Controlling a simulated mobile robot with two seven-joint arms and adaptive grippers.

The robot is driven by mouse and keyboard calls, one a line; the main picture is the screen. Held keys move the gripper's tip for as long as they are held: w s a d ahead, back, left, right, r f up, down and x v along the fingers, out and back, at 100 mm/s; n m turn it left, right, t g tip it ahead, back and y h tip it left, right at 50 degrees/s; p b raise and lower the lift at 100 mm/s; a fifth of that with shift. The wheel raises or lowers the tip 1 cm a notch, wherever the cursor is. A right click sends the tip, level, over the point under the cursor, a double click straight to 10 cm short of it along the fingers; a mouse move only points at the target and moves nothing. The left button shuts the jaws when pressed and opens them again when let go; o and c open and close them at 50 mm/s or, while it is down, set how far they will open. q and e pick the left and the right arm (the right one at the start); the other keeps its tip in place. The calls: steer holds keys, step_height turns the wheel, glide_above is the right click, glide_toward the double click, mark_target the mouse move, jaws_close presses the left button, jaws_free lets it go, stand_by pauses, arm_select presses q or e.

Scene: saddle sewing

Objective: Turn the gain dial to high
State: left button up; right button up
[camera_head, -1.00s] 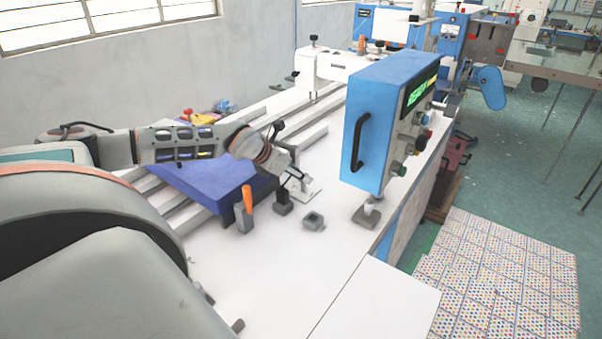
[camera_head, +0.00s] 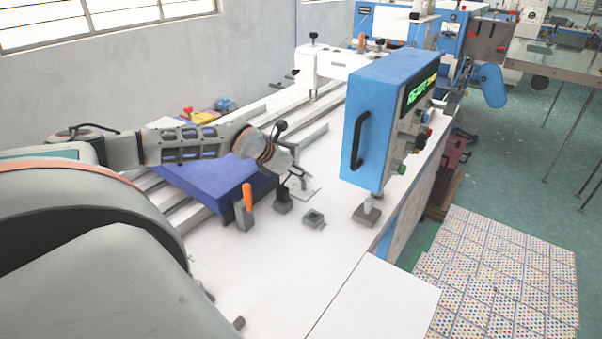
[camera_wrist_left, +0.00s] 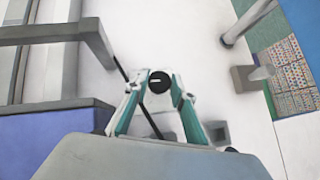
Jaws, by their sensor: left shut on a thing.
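The gain dial appears to be the round black knob with a white mark (camera_wrist_left: 160,82) in the left wrist view. It sits between the teal-edged fingertips of my left gripper (camera_wrist_left: 158,90), which is shut on it. The white mark lies roughly crosswise in that view. In the head view my left gripper (camera_head: 298,182) is low over the white machine top, and the dial is too small or hidden to make out. Scale markings around the dial cannot be read. My right gripper is not in view.
A blue control box (camera_head: 377,115) with a black handle and green display text stands to the right of the gripper. The front white surface is clear.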

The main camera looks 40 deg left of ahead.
arm_select(q)
steer(key=shift+m, duration=0.3)
steer(key=shift+a+m+h, duration=0.1)
steer(key=shift+m+h, duration=0.6)
steer(key=shift+h, duration=0.1)
steer(key=m+h+b, duration=0.1)
steer(key=m+g+b, duration=0.1)
steer(key=shift+w+a+f+m+h+b, duration=0.1)
steer(key=shift+w+f+m+h+b, duration=0.05)
steer(key=shift+m+h+b, duration=0.2)
steer(key=m+g+h+b, duration=0.1)
steer(key=m+b, duration=0.1)
steer(key=b, duration=0.1)
steer(key=m+g+h+b, duration=0.2)
steer(key=m+b, duration=0.1)
steer(key=shift+w+a+f, duration=0.1)
steer(key=shift+w+a, duration=0.1)
steer(key=shift+m+g+b, duration=0.35)
steer(key=shift+g+b, duration=0.05)
steer(key=shift+b, duration=0.1)
steer(key=shift+m+g+h+b, duration=0.3)
steer(key=shift+m+b, duration=0.3)
steer(key=shift+b, duration=0.15)
steer(key=shift+r, duration=0.2)
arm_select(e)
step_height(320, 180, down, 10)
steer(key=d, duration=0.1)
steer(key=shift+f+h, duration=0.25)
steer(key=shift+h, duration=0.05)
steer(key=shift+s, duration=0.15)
